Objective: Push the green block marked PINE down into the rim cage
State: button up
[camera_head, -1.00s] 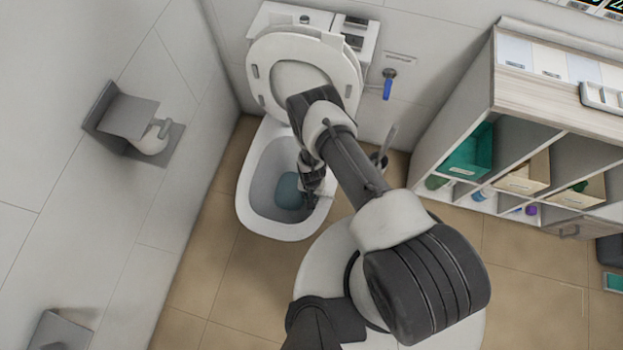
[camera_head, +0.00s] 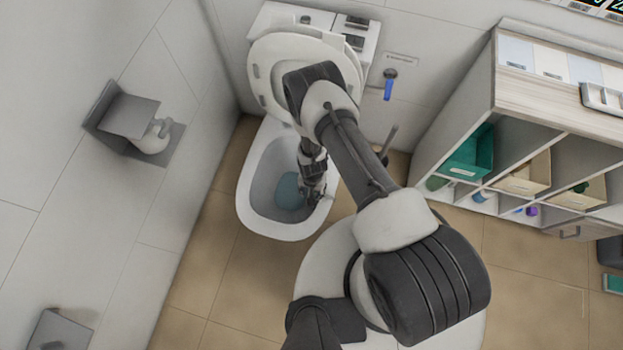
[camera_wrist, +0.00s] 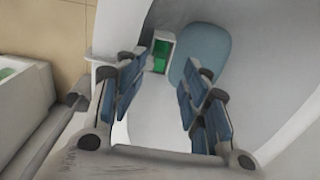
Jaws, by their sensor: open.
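The green block (camera_wrist: 161,55) shows small in the wrist view, inside a white cage (camera_wrist: 164,37) at the inner side of the toilet rim. I cannot read its marking or tell how deep it sits. My gripper (camera_wrist: 171,68) is open, with its blue-padded fingers spread and nothing seen between the pads. The block and cage appear beyond the fingertips, nearer the left finger. In the head view my gripper (camera_head: 315,190) is over the right side of the bowl, and I cannot make out the block there.
The toilet bowl (camera_head: 248,198) has its lid (camera_head: 262,72) raised behind my arm, and water (camera_head: 290,192) lies inside. A paper holder (camera_head: 128,117) is on the left wall. A shelf cart (camera_head: 540,95) with bins stands at the right. Tiled floor is clear at the front left.

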notch_tip(320, 180, up, 7)
jog(key=shift+a, duration=0.2)
jog(key=shift+w, duration=0.1)
dwell(0.5)
